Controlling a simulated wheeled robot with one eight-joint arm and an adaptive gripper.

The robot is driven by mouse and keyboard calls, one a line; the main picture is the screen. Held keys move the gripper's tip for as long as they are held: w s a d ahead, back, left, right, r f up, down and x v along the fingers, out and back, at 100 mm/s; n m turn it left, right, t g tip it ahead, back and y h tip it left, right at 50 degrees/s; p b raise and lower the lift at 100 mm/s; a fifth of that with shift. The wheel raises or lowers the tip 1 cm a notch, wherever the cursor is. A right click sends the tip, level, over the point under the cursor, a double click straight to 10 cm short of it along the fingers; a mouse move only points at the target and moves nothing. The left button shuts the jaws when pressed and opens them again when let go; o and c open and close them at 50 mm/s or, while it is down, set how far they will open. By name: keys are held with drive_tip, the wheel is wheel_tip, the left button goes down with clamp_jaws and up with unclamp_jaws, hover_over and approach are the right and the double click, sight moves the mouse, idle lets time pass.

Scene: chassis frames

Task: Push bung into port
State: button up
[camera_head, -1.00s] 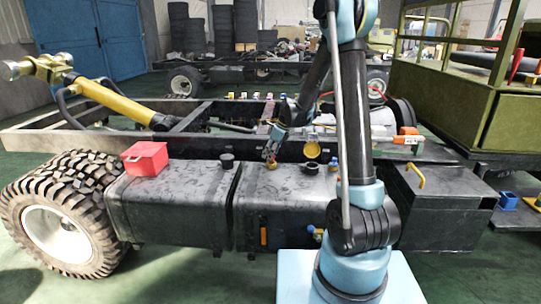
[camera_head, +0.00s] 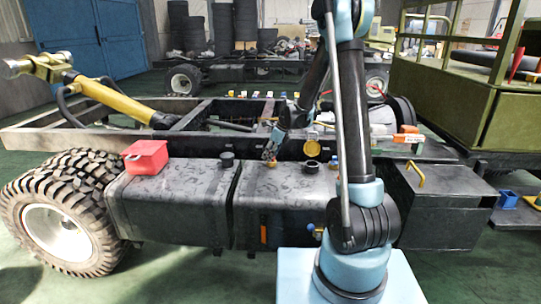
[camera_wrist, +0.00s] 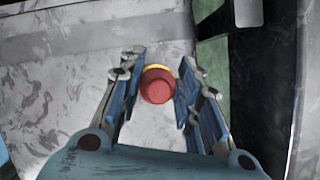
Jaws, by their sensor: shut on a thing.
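The bung (camera_wrist: 157,88) is a red round plug, seen end-on between the blue fingers of my gripper (camera_wrist: 159,70) in the wrist view. My gripper is shut on it. Behind the bung, a thin yellow rim (camera_wrist: 155,68) shows, which looks like the port; how far the bung sits in it cannot be told. In the head view my gripper (camera_head: 269,156) is low over the top of the dark right-hand tank (camera_head: 285,183), near its left end. The bung is too small to make out clearly there.
An open black neck (camera_head: 310,167) and an upright yellow cap (camera_head: 312,148) are right of my gripper. The frame rail runs behind the tanks.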

drive_tip(key=shift+f, duration=0.1)
drive_tip(key=o, duration=1)
drive_tip(key=shift+o, duration=0.2)
drive_tip(key=v, duration=1.1)
drive_tip(key=shift+r, duration=0.4)
drive_tip(key=shift+s+d, duration=0.1)
drive_tip(key=shift+d, duration=0.05)
drive_tip(key=shift+s, duration=0.1)
